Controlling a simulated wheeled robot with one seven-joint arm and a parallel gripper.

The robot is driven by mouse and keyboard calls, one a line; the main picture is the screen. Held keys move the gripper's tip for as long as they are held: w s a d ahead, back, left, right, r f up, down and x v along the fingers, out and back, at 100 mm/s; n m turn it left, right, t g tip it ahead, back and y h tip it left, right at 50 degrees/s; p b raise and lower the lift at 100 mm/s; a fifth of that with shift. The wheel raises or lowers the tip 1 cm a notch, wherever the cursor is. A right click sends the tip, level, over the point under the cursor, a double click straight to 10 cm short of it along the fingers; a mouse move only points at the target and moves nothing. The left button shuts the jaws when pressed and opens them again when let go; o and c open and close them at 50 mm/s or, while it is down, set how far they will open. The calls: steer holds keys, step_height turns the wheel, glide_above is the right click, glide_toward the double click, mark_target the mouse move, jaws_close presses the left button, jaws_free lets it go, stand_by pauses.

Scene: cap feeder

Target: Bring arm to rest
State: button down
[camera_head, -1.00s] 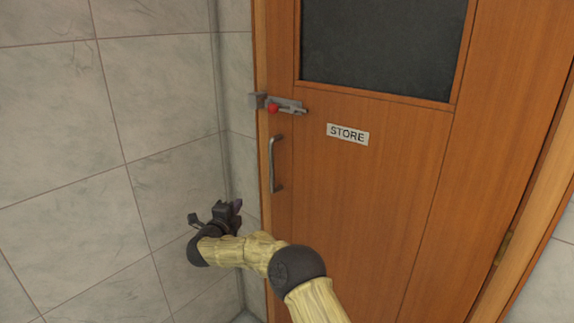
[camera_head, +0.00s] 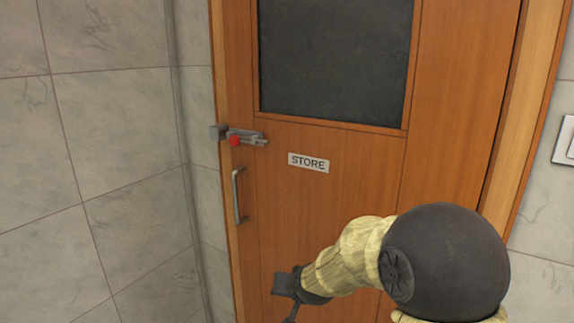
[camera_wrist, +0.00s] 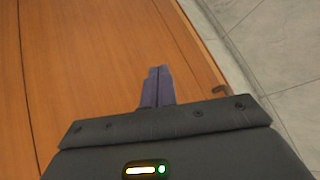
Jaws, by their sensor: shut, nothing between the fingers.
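My arm shows at the lower right in the head view, bent in front of the lower door. My gripper (camera_wrist: 158,88) shows in the wrist view with its two purple-grey fingers together and nothing between them. In the head view the fingers are hidden; only a dark part of the wrist shows near the bottom edge. The wooden door (camera_head: 330,215) behind the arm is closed. It carries a STORE sign (camera_head: 308,163). The gripper appears apart from the door, though the exact gap is hard to tell.
A metal pull handle (camera_head: 238,195) is on the door's left side. Above it is a bolt latch (camera_head: 247,137) with a red knob (camera_head: 235,142). A tiled wall (camera_head: 95,190) stands at left. A switch plate (camera_head: 566,140) is on the wall at right.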

steer(key=s+d+f+n+g+h, duration=0.1)
steer(key=s+d+f+g, duration=0.15)
steer(key=s+d, duration=0.65)
steer(key=s+d+f+g+h, duration=0.25)
steer(key=s+d, duration=0.35)
steer(key=s, duration=0.7)
step_height(320, 180, up, 18)
steer(key=w+p, duration=0.1)
steer(key=p, duration=1.5)
steer(key=shift+a+f+g+y+p, duration=0.15)
steer(key=shift+a+g+y+p, duration=0.05)
steer(key=shift+g+y+p, duration=0.2)
steer(key=shift+w, duration=0.15)
steer(key=shift+a, duration=0.1)
